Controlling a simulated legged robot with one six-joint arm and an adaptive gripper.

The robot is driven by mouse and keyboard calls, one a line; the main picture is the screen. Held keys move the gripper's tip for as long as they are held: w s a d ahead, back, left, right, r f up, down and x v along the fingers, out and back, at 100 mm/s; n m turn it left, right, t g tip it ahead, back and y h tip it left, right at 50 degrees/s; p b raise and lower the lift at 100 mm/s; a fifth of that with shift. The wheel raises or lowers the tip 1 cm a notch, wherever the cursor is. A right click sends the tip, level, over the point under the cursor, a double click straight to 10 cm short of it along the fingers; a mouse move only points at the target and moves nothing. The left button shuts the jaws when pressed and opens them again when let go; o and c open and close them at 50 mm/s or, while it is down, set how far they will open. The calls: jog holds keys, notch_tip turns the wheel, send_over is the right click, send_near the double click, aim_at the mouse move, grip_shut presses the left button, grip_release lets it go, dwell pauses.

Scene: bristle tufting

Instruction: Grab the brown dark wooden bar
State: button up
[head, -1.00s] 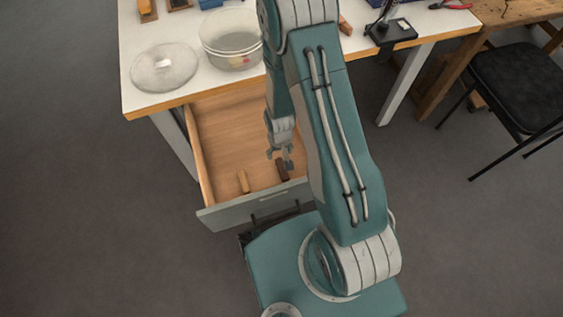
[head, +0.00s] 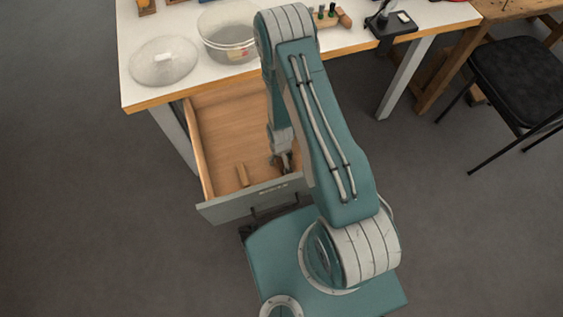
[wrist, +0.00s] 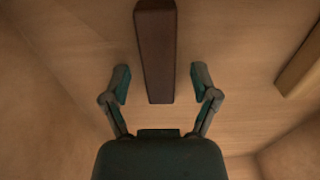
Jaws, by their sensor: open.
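The dark brown wooden bar (wrist: 155,50) lies on the drawer floor in the wrist view. Its near end reaches between the open fingers of my gripper (wrist: 160,84), with a gap visible on each side. In the head view my gripper (head: 284,166) is low inside the open drawer, near its front panel. The bar is mostly hidden there behind my gripper and arm.
A lighter wooden bar (head: 242,174) lies in the drawer (head: 225,125) to the left of my gripper; it also shows at the right of the wrist view (wrist: 302,66). The drawer walls stand close around. A glass lid (head: 163,60) and bowl (head: 228,38) sit on the table above.

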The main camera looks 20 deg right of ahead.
grip_shut()
dwell(0.3)
jog(key=shift+r, duration=5)
